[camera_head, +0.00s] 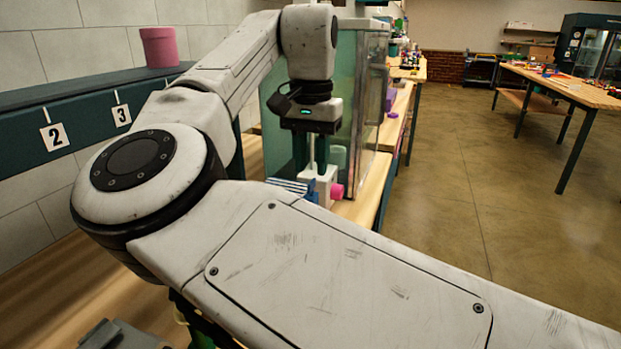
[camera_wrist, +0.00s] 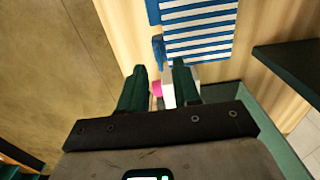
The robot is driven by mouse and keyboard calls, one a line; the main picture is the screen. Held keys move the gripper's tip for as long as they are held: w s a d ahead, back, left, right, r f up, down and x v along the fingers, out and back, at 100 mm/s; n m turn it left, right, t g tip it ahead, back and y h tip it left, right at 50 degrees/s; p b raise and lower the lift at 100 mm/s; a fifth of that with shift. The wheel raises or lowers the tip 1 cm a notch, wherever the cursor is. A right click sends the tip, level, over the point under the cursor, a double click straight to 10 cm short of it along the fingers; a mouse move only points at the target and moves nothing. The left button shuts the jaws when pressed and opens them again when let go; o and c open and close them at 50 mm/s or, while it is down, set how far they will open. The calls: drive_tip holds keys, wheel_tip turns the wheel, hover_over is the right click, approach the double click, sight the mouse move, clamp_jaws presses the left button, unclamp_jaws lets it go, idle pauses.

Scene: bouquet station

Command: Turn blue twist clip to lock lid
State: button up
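My gripper (camera_head: 311,160) points down just above a small white block (camera_head: 327,180) with a pink round part (camera_head: 337,191) on its side. In the wrist view my two dark green fingers (camera_wrist: 159,68) are apart, and no object is clearly pinched between them. The pink part (camera_wrist: 157,89) and the white block (camera_wrist: 169,98) show between and behind the fingers. A blue-and-white striped lid or box (camera_wrist: 200,30) lies beyond the fingertips, with a small blue piece (camera_wrist: 158,46) at its edge that may be the twist clip. The clip's turn position is too small to tell.
A glass-sided tank (camera_head: 362,90) stands right behind my gripper. A dark shelf (camera_head: 60,105) with numbered tags and a pink pot (camera_head: 159,46) is at left. A dark green ledge (camera_wrist: 295,65) borders the wrist view. Open floor (camera_head: 490,190) lies to the right.

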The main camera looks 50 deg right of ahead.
sight(312, 181)
drive_tip(key=shift+f, duration=1.7)
drive_tip(key=shift+c, duration=0.5)
clamp_jaws()
